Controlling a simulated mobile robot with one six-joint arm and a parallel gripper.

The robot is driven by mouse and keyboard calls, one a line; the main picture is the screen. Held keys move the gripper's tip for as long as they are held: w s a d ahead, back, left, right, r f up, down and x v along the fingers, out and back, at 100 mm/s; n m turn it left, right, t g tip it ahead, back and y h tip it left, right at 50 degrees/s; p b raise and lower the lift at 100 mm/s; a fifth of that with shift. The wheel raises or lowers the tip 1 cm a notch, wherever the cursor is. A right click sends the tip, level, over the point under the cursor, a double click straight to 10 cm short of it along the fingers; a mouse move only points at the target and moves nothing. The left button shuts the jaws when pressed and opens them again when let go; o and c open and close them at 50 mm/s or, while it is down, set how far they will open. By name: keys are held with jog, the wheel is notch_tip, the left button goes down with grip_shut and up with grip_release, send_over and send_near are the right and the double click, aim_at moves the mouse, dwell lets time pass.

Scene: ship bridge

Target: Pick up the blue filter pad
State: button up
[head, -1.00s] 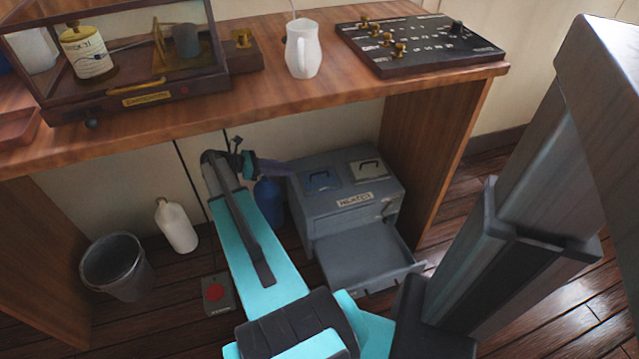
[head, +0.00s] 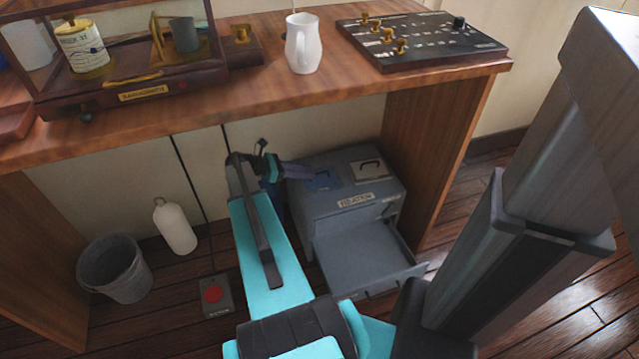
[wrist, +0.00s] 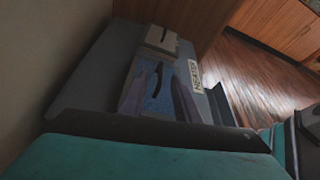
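The blue filter pad (head: 323,181) lies in the left part of the top of a grey box (head: 345,205). In the wrist view the pad (wrist: 160,95) is a speckled blue plate with a dark raised handle. My gripper (head: 308,174) reaches in over the box's left edge and partly covers the pad. In the wrist view its two purple-grey fingers (wrist: 160,88) stand apart, one on each side of the handle. The handle is between them and a gap shows. I cannot tell how high the fingertips are above the pad.
A grey pad with a handle (head: 370,171) sits beside the blue one. The box's drawer (head: 368,258) is open at the front. The desk top (head: 260,98) overhangs my arm, with a white mug (head: 303,45) on it. A bin (head: 115,268) and white bottle (head: 175,228) stand left.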

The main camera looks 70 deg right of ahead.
aim_at(320, 178)
dwell(0.3)
jog(key=shift+b+x, duration=0.95)
jog(key=shift+x, duration=1)
jog(key=shift+s+d+f, duration=0.25)
jog(key=shift+s+f, duration=0.1)
jog(key=shift+s, duration=0.2)
grip_shut()
